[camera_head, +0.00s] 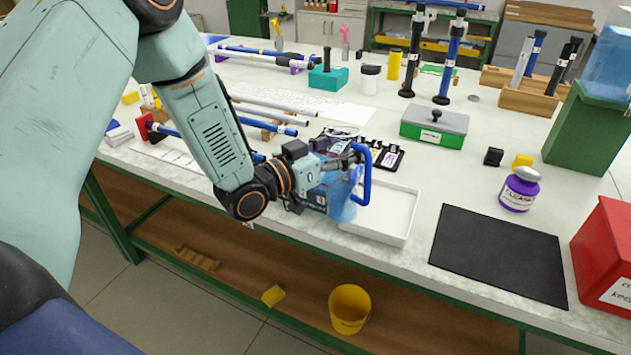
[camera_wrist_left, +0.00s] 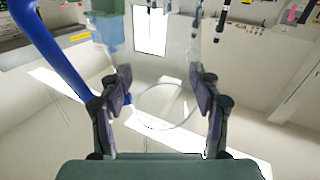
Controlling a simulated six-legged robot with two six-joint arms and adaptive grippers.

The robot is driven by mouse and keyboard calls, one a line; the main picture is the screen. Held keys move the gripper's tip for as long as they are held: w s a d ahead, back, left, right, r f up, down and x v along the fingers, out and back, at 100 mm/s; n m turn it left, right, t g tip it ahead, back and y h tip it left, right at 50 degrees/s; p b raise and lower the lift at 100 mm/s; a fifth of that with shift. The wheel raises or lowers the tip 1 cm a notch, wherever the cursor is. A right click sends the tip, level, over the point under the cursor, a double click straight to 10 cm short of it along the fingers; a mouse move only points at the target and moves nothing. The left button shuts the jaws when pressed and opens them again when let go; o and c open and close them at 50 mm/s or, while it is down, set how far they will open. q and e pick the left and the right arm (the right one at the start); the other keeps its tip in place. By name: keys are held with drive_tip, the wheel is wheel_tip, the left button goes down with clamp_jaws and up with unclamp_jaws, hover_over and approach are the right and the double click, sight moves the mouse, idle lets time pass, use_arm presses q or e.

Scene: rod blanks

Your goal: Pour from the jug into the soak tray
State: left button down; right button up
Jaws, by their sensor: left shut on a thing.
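The jug (camera_head: 342,203) is a see-through blue vessel with a solid blue handle (camera_head: 366,178) on its right side. My left gripper (camera_head: 343,160) is shut on the jug near its top, at the left end of the tray. In the left wrist view the two fingers (camera_wrist_left: 160,88) stand on either side of the clear jug wall, with the blue handle (camera_wrist_left: 52,52) at the left. The soak tray (camera_head: 408,222) is white, shallow and rectangular; the jug hides its left part. I cannot tell the jug's exact tilt or its liquid level. My right gripper is out of view.
A black mat (camera_head: 500,252) lies right of the tray, with a purple jar (camera_head: 520,190) behind it and a red bin (camera_head: 605,255) at the right. A black rack (camera_head: 388,157) and green box (camera_head: 434,127) stand behind the tray. Blue and white rods lie at left.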

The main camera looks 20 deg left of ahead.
sight(341, 131)
use_arm(q)
drive_tip(key=shift+w+a+r+p, duration=0.2)
drive_tip(key=shift+r+p, duration=0.3)
drive_tip(key=shift+r, duration=0.05)
drive_tip(key=shift+w+a+r+p, duration=0.15)
drive_tip(key=shift+r+p, duration=0.3)
drive_tip(key=shift+r, duration=0.1)
wheel_tip(341, 131, up, 3)
drive_tip(key=shift+f+p, duration=0.2)
drive_tip(key=shift+p, duration=0.85)
drive_tip(key=shift+f, duration=0.1)
drive_tip(key=shift+s, duration=0.15)
